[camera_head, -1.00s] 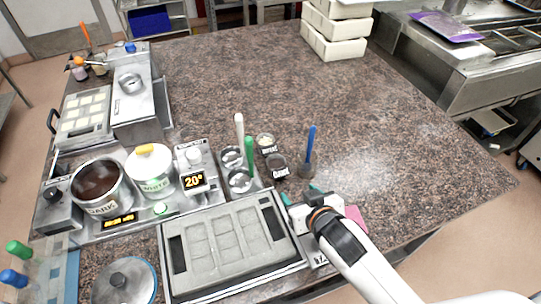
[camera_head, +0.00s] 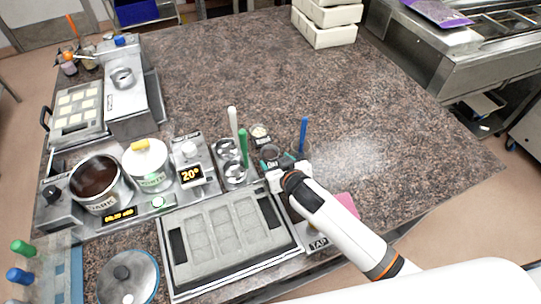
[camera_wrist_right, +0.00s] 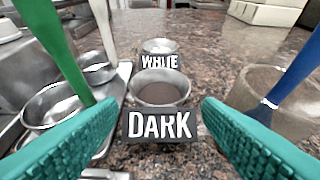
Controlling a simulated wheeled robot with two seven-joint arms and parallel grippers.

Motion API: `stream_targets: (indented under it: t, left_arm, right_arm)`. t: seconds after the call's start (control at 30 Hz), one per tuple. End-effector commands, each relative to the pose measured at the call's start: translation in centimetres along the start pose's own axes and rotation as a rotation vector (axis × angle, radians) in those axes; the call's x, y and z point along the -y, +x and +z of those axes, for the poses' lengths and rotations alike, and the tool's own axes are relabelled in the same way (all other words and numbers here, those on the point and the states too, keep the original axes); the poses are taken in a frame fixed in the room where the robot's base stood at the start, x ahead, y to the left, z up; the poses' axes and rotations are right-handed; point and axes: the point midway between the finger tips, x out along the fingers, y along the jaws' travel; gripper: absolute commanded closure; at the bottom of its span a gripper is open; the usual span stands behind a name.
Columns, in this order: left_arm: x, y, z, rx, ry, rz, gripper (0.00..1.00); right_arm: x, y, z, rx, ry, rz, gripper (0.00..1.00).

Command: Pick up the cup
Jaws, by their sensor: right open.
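A small metal cup with dark contents and a DARK label (camera_wrist_right: 160,88) stands upright on the counter in the middle of the right wrist view. In the head view this cup (camera_head: 270,153) is partly hidden by my right gripper (camera_head: 282,161). A similar cup labelled WHITE (camera_wrist_right: 160,46) stands behind it; it also shows in the head view (camera_head: 259,132). My right gripper's teal fingers are open, one to each side of the DARK cup in the wrist picture, with nothing held. Whether they reach around it, I cannot tell. My left gripper is not in view.
Left of the cups are metal containers with a white (camera_head: 233,122) and a green handle (camera_head: 244,147). A blue-handled tool (camera_head: 303,134) stands in a container at right. A grey mould (camera_head: 222,232) lies in front.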

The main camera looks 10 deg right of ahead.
Motion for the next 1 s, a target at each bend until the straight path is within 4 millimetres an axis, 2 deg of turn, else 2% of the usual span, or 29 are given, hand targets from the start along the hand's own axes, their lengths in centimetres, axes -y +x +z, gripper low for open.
stream_targets:
  t: [0.2,0.43,0.47,0.7,0.9,1.0]
  left_arm:
    - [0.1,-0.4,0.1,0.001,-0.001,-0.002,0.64]
    - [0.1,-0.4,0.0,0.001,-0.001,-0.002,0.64]
    - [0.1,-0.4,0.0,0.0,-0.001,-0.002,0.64]
    - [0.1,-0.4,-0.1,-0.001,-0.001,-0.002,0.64]
    - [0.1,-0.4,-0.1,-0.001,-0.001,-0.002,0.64]
    - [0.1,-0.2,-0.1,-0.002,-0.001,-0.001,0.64]
  right_arm:
    - [0.0,1.9,0.0,0.0,-0.001,0.001,0.4]
    - [-0.1,2.0,0.0,0.0,0.0,0.001,0.4]
    - [-0.1,2.0,0.0,0.0,0.0,0.001,0.42]
    - [-0.1,2.0,0.0,0.0,0.0,0.001,0.79]
    - [0.0,1.9,0.1,0.001,0.0,0.001,0.79]
    - [-0.1,1.5,0.9,0.003,0.0,0.001,0.79]
